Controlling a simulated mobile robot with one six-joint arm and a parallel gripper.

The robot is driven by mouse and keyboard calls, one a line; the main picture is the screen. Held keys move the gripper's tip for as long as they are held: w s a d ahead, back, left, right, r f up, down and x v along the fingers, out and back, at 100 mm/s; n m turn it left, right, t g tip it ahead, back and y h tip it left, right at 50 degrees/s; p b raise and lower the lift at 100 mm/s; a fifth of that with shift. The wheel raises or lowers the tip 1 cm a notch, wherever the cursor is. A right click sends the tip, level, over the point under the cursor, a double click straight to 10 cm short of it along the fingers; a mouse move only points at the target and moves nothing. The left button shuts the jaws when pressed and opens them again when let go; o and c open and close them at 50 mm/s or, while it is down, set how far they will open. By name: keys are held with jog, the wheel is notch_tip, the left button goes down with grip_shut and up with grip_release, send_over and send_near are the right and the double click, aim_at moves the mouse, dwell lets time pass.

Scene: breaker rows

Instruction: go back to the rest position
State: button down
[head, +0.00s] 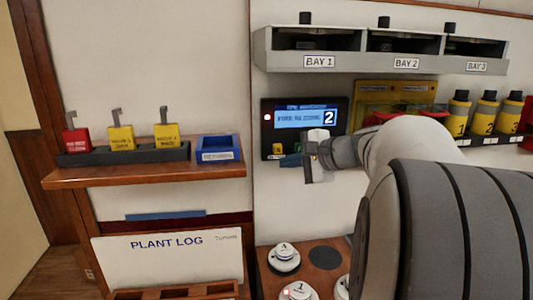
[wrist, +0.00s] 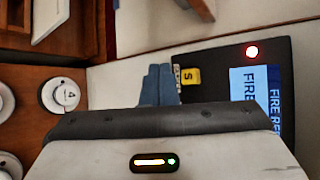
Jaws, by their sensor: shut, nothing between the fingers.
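My gripper (head: 291,160) is in front of the lower part of the dark display panel (head: 266,133), its blue-grey fingers pointing left. In the wrist view the fingers (wrist: 158,84) are together with nothing between them. They are beside a yellow button (wrist: 190,77) on the panel; I cannot tell whether they touch it. The panel shows a lit blue screen (head: 303,117) with a "2" and a red light (head: 267,117). My arm hides the panel's lower right part.
A wooden shelf (head: 140,176) at left holds tagged padlocks and a blue tray (head: 217,149). A bay rack (head: 300,64) is above. Yellow canisters (head: 485,115) stand at right. Round white detectors (head: 284,257) sit on a brown board below. Bare wall lies left of the panel.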

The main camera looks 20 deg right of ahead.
dwell(0.7)
jog(key=s+a+f+n+g+h, duration=0.1)
jog(key=s+a+f+n+g, duration=0.55)
jog(key=s+a+f, duration=0.45)
jog(key=s+a+f+n+g+h, duration=0.1)
jog(key=s+f+n+g+h, duration=0.1)
jog(key=s+f+n+h, duration=0.3)
jog(key=s+f+n, duration=0.3)
jog(key=s+n, duration=0.1)
jog(key=s, duration=0.1)
jog(key=shift+s+a+f, duration=0.15)
jog(key=shift+s+a, duration=0.05)
jog(key=shift+a, duration=0.2)
jog(key=shift+n, duration=0.25)
